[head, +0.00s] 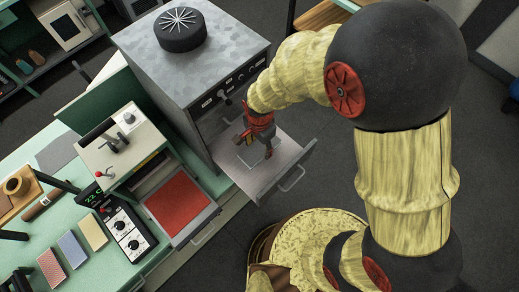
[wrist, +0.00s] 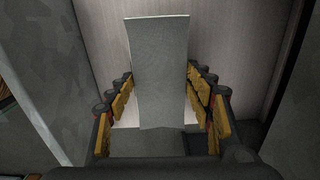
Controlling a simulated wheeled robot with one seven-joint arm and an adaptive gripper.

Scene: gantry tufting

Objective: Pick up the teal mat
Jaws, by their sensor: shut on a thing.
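My gripper (head: 266,152) reaches down into the open drawer (head: 292,147) of the grey metal cabinet. In the wrist view its fingers (wrist: 160,110) stand on both sides of a flat, thin grey-green piece (wrist: 159,65) and are shut on it. This piece looks more grey than teal here; I take it for the teal mat. It stands up between the fingers, with a lower part bending towards me.
The cabinet (head: 190,75) carries a black round part on top. To the left, another open drawer holds a red mat (head: 180,203). The green bench holds a control box (head: 127,228), coloured cards (head: 72,248) and a grey sheet (head: 57,152).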

